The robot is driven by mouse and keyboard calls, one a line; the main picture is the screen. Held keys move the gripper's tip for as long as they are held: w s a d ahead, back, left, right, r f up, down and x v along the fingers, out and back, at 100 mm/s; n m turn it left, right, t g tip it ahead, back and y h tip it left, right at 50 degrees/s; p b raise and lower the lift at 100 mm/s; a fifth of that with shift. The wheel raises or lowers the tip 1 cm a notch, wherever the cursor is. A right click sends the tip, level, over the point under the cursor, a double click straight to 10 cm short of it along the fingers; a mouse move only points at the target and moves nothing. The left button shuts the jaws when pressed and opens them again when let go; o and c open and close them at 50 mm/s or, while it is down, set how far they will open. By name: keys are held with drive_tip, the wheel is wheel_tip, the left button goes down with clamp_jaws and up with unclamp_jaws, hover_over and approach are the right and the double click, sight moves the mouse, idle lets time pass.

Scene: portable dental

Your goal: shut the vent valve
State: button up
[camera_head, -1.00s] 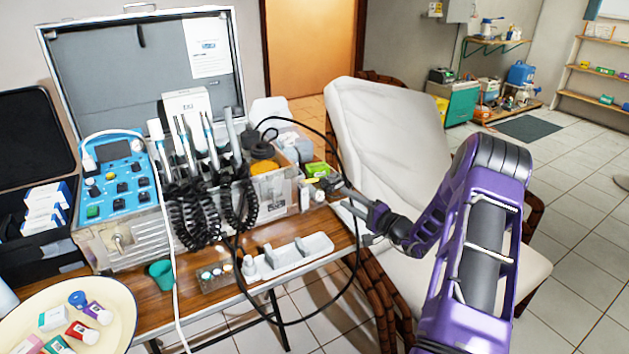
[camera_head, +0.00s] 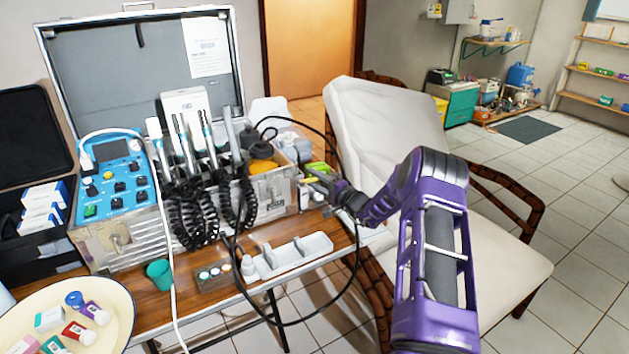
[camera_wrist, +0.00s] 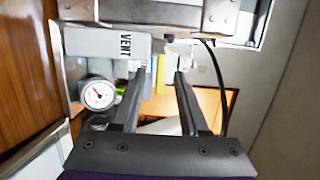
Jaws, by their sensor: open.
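A grey block with the label VENT (camera_wrist: 125,47) shows at the upper left of the wrist view. A narrow yellow piece (camera_wrist: 161,72) shows beyond my fingertips; I cannot tell if it is the valve's handle or something behind. My gripper (camera_wrist: 160,76) is open, its two dark fingers apart with nothing clearly held between them. In the head view my gripper (camera_head: 316,179) is at the right end of the metal dental case (camera_head: 272,196). The valve itself is small and partly hidden there by my gripper.
A round gauge (camera_wrist: 98,94) sits close left of my fingers in the wrist view. A black cable (camera_head: 357,262) loops in front of the table (camera_head: 222,294). A white tray (camera_head: 290,256) stands on the table. The cream chair (camera_head: 390,135) is close behind my arm.

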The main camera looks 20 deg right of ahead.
clamp_jaws()
